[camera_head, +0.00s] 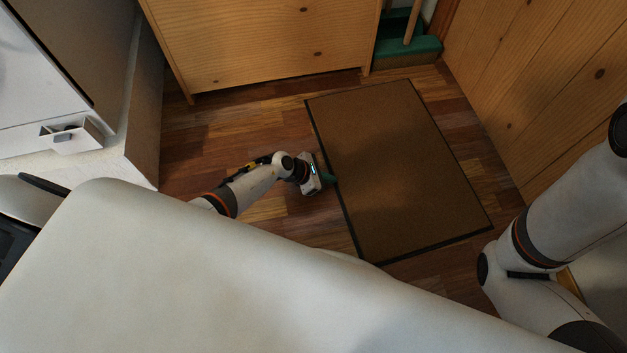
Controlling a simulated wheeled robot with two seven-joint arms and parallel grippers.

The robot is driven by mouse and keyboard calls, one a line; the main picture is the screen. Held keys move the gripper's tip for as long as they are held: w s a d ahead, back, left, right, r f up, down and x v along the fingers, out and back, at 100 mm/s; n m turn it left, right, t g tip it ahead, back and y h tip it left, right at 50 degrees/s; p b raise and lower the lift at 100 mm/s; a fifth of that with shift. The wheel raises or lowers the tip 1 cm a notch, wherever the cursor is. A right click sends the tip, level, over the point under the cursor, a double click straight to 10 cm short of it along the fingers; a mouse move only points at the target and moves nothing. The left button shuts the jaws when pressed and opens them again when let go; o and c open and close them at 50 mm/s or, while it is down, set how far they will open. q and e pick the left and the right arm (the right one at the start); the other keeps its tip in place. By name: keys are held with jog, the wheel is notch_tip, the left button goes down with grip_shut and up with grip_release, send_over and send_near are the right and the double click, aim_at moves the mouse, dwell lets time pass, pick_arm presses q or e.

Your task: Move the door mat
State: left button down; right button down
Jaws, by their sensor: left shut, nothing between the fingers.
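The door mat (400,165) is a brown rectangle with a dark border. It lies flat on the wooden floor, turned slightly, in the middle right of the head view. My left gripper (330,179) is at the mat's left edge, low near the floor. Its fingers are shut with nothing between them, and their tips appear to overlap the mat's border. I cannot tell whether they touch it. My right arm shows at the right side of the view, but its gripper is not in view.
A wooden cabinet (260,40) stands beyond the mat. A wood-plank wall (560,85) runs along the right. A green object (415,48) with a stick is in the back corner. A white unit (70,90) stands at the left. Bare floor (225,130) lies left of the mat.

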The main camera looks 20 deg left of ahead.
aim_at(364, 173)
pick_arm(q)
jog(key=w+d, duration=0.2)
jog(key=w+d+b, duration=0.1)
jog(key=d, duration=0.2)
jog(key=w+d+b, duration=0.1)
jog(key=w+d, duration=0.1)
jog(key=shift+w+d, duration=0.35)
jog(key=shift+d, duration=0.05)
